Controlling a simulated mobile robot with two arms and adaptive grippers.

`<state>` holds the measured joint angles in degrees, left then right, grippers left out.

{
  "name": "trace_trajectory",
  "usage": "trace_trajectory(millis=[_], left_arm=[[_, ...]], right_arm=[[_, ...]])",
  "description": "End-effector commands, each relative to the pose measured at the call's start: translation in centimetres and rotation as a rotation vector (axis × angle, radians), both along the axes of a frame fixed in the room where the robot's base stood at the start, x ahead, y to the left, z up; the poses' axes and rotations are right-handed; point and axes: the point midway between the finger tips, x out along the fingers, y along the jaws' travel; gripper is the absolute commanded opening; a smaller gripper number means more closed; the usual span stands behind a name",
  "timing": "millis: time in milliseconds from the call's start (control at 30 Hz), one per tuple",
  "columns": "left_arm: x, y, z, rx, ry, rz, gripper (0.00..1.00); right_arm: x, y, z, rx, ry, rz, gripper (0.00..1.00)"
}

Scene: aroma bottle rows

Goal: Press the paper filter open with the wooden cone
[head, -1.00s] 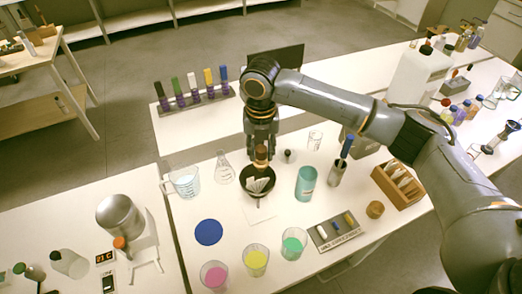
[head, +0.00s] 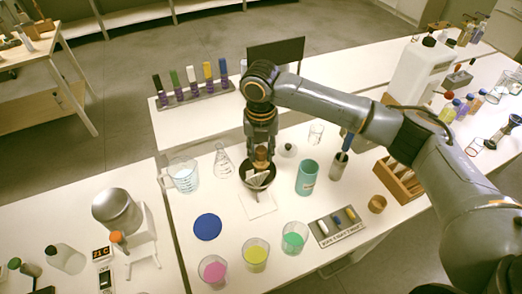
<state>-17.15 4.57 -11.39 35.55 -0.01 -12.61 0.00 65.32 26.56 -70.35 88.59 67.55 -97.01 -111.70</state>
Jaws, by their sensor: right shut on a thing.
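My right gripper (head: 261,144) points down and is shut on the wooden cone (head: 261,157), whose brown upper part shows just under the fingers. Below it is a dark round funnel or bowl (head: 243,179) with the white folded paper filter (head: 258,179) in it. The cone is at the back of the filter, over or inside the bowl; its tip is hidden, so I cannot tell how deep it sits. My left gripper is not in view.
A glass flask (head: 223,162) and a beaker (head: 184,175) stand left of the bowl. A teal cup (head: 307,178) and a metal holder (head: 339,166) stand right. A blue disc (head: 208,227) and cups of coloured liquid are in front. A white sheet (head: 258,204) lies before the bowl.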

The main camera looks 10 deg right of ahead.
Motion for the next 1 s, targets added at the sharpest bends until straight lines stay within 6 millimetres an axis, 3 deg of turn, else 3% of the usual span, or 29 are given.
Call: trace_trajectory(millis=[1000], left_arm=[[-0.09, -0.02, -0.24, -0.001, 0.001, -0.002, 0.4]], right_arm=[[-0.01, 0.01, -0.92, 0.0, 0.0, 0.0, 0.0]])
